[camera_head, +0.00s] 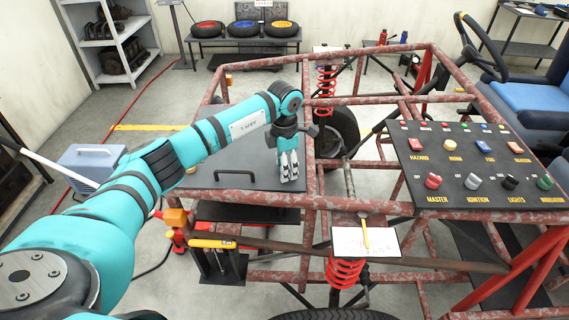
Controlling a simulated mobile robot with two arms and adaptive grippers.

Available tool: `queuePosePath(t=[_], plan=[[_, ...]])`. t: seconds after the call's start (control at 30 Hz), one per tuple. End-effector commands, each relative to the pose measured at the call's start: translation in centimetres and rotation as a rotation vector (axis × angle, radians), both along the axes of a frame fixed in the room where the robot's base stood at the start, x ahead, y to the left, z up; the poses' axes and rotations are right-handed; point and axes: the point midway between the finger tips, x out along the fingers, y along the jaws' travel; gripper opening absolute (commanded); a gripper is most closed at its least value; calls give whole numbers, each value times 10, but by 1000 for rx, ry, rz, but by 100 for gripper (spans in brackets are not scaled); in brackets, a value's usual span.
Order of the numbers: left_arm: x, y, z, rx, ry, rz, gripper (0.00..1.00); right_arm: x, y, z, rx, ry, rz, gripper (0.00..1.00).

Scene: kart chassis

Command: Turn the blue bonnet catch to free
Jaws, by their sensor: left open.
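My left arm reaches in from the left, and its left gripper (289,177) points down at the right edge of the dark bonnet panel (245,150). Its two pale fingers are open, with a narrow gap. I cannot make out a blue catch on the panel; it may be hidden behind the gripper or arm. Whether the fingers touch anything is too small to tell. The panel has a black handle (235,173) near its front edge. My right gripper is not in view.
The rusty red tube frame (345,203) surrounds the panel. A black switch board (470,165) with coloured knobs stands at the right. A white sheet with a pencil (385,243) lies in front.

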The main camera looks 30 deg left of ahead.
Motion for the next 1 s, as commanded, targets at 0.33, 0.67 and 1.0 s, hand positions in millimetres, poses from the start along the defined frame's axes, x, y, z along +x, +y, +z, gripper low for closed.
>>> queuePosePath(t=[0.33, 0.67, 1.0], plan=[[0, 0, 0, 0, 0, 0, 25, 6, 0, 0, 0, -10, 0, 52], [0, 0, 0, -1, -1, -3, 0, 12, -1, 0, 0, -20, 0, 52], [1, 1, -2, 1, -3, -118, 0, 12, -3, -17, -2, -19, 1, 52]])
